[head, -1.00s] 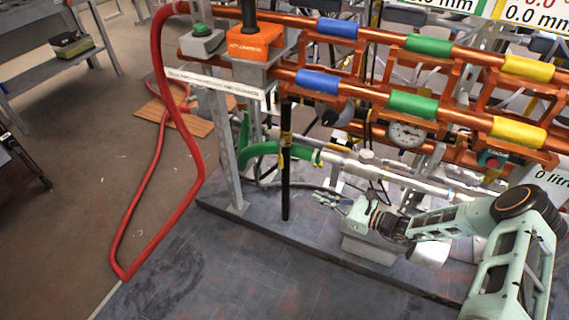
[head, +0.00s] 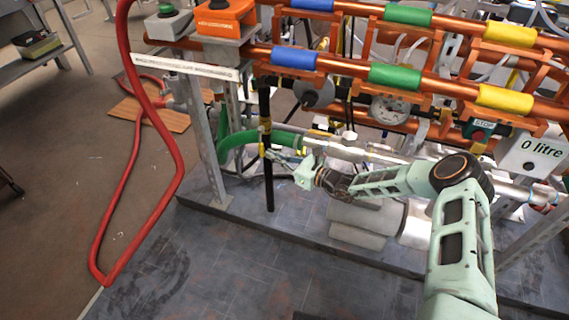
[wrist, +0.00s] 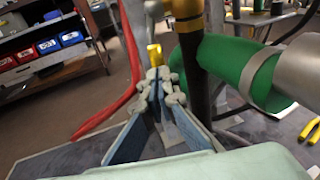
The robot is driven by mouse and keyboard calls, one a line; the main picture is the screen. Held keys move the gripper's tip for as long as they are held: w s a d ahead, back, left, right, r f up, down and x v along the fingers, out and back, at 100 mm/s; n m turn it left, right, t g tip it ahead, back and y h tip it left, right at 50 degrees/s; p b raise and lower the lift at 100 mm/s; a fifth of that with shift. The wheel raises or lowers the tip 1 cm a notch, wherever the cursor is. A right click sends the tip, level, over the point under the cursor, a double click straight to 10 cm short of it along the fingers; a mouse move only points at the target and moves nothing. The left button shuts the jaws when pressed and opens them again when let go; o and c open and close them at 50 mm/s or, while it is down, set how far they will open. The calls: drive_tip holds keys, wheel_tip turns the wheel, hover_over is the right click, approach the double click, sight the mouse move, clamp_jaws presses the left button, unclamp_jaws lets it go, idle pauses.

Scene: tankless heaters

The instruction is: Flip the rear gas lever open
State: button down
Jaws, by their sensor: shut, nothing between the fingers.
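A black vertical pipe (head: 268,185) with yellow parts stands beside the green pipe (head: 238,140) in the head view. A small yellow lever-like piece (wrist: 155,53) shows just beyond my fingertips in the wrist view, left of the black pipe (wrist: 194,75). I cannot tell for sure that it is the rear gas lever. My gripper (wrist: 160,80) is shut and empty, its tips close to the yellow piece; contact cannot be told. In the head view my gripper (head: 274,155) is by the black pipe, small and partly lost against the pipework.
Copper pipes with coloured sleeves (head: 395,77) run above my arm. A red hose (head: 150,205) hangs at the left. The green pipe (wrist: 232,68) is close to the right of my gripper. The floor (head: 60,190) at the left is largely open.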

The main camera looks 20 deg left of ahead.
drive_tip(key=shift+w+a, duration=0.15)
drive_tip(key=shift+a, duration=0.25)
drive_tip(key=shift+a, duration=0.1)
drive_tip(key=shift+w+a+f+b, duration=0.1)
drive_tip(key=shift+a+b, duration=0.1)
drive_tip(key=shift+a, duration=0.15)
drive_tip(key=shift+a+f+b, duration=0.1)
drive_tip(key=shift+a+b, duration=0.05)
drive_tip(key=shift+a, duration=0.15)
drive_tip(key=shift+r, duration=0.1)
drive_tip(key=f+p+v, duration=0.1)
drive_tip(key=p+v, duration=0.2)
drive_tip(key=v, duration=1.1)
drive_tip(key=shift+d, duration=0.25)
